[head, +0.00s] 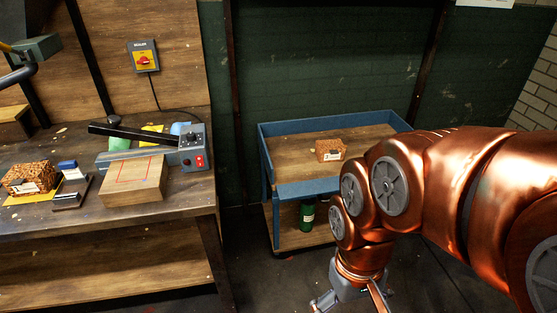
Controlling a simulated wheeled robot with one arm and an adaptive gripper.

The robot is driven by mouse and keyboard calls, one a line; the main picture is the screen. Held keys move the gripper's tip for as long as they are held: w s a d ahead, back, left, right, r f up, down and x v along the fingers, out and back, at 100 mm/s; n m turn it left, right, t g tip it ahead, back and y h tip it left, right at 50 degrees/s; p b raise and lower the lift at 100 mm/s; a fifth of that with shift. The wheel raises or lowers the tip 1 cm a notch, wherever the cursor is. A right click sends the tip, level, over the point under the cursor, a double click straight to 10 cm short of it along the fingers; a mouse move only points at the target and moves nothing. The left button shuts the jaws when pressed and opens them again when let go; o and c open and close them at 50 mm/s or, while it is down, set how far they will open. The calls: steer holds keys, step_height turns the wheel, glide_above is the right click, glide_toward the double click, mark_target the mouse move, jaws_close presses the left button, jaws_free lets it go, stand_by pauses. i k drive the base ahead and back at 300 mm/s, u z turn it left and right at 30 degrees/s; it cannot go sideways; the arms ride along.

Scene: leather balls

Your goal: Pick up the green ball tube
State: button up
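A dark green tube (307,215) with a small pale label stands upright on the lower shelf of a blue cart (300,188). It is below the cart's blue front edge and shows whole or nearly so. My gripper (350,302) is at the bottom edge of the head view, in front of the cart and lower in the picture than the tube. Its fingers look spread apart with nothing seen between them, though the picture edge cuts off part of it. It is apart from the tube.
The cart's top tray holds a brown speckled box (330,150). My arm covers the cart's right side. Floor shows between bench and cart.

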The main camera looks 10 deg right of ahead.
mark_target(308, 214)
steer(key=u, duration=3.75)
steer(key=k, duration=2.15)
steer(key=z, duration=1.5)
steer(key=i, duration=0.15)
